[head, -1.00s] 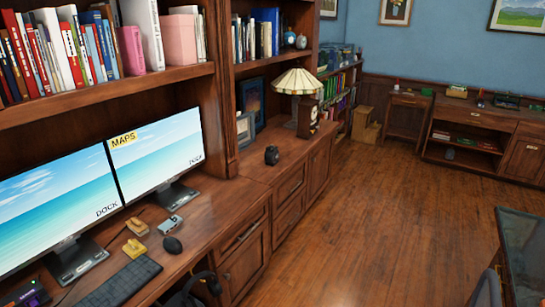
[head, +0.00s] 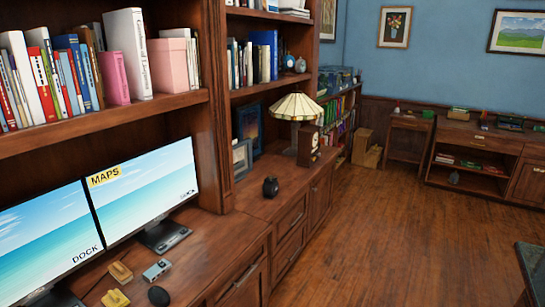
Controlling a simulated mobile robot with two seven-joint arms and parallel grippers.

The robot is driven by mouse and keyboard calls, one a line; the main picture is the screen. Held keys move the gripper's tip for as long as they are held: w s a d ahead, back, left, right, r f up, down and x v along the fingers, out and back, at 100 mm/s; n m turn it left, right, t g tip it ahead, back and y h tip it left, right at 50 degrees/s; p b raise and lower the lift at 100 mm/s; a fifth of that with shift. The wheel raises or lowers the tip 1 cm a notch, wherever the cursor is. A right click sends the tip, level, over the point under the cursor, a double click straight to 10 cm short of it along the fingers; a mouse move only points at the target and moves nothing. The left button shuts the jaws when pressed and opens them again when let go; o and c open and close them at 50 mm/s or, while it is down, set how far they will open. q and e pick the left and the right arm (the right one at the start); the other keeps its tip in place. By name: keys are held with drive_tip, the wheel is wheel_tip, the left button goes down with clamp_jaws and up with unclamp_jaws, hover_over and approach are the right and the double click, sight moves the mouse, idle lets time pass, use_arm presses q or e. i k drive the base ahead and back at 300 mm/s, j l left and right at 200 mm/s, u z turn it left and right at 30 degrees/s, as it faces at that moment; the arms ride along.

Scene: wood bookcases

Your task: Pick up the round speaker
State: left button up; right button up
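A small dark round object (head: 270,187), which looks like the round speaker, stands on the top of the low wooden cabinet (head: 262,207). It is in the middle of the head view, in front of a picture frame and to the left of the lamp. Nothing touches it that I can see, and its fine detail is too small to make out. Neither of my grippers shows in this view.
A lamp with a striped shade (head: 298,107) and a brown wooden box (head: 308,146) stand behind the round object. Monitors (head: 146,192) and a mouse (head: 158,296) are on the desk at left. Wooden floor (head: 390,235) is clear; a dark table (head: 535,268) edges in at lower right.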

sight(268, 186)
drive_tip(key=i+z, duration=0.25)
drive_tip(key=i, duration=0.55)
drive_tip(key=i+j+z, duration=0.25)
drive_tip(key=i, duration=0.5)
drive_tip(key=i+l+u, duration=0.3)
drive_tip(key=i+u, duration=0.15)
drive_tip(key=i+l+u, duration=0.65)
drive_tip(key=u, duration=0.2)
drive_tip(key=i+l+u, duration=0.2)
drive_tip(key=u, duration=0.25)
drive_tip(key=i+l+u, duration=0.1)
drive_tip(key=l+u, duration=0.3)
drive_tip(key=i+l+u, duration=0.1)
drive_tip(key=l+u, duration=0.8)
